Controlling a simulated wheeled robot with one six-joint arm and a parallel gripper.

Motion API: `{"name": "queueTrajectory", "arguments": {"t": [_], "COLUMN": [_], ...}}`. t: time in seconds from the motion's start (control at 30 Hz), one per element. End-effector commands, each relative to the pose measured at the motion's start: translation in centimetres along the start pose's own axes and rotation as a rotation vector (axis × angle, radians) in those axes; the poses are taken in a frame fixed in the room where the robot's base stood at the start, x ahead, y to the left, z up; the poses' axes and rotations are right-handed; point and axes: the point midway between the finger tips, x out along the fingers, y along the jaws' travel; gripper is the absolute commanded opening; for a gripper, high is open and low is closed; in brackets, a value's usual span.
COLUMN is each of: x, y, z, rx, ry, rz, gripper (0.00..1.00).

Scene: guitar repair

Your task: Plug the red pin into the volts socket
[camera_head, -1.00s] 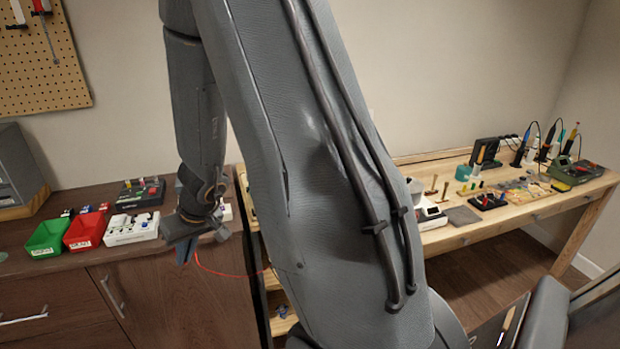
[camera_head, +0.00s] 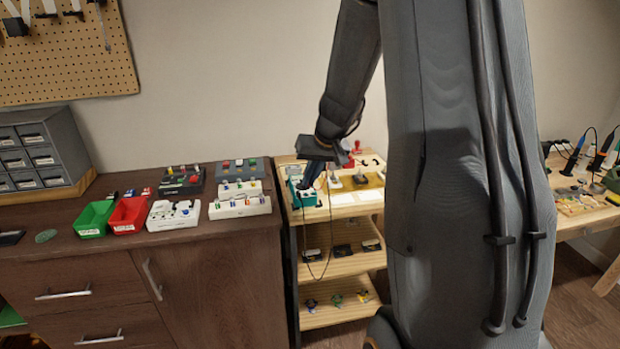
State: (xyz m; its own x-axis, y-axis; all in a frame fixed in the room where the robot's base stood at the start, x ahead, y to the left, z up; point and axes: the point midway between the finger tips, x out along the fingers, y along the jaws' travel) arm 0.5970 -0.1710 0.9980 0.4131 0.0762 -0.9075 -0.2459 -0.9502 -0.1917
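My gripper (camera_head: 311,178) points down at the top of the wooden shelf unit, just above or at a teal box (camera_head: 304,197) with small fittings on top. The fingers look close together, but at this size I cannot tell whether they are shut or hold anything. A thin dark cable (camera_head: 329,240) hangs in a loop from near the gripper and the teal box, down past the shelf front. I cannot make out the red pin or the volts socket; both are too small or hidden behind the fingers.
The wooden shelf unit (camera_head: 341,265) has lower shelves with small parts. Left of it, a dark cabinet (camera_head: 215,290) carries a green bin (camera_head: 92,219), a red bin (camera_head: 128,215) and white trays (camera_head: 173,216). My arm hides much of the right side, before a workbench (camera_head: 575,218).

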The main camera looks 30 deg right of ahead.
Motion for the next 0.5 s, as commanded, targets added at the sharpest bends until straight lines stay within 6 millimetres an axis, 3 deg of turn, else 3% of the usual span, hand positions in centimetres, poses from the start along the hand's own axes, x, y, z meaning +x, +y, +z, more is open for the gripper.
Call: {"name": "queueTrajectory", "arguments": {"t": [0.5], "x": [3.2], "y": [0.8], "z": [1.2], "rx": [0.003], "ry": [0.000], "rz": [0.002], "gripper": [0.00]}}
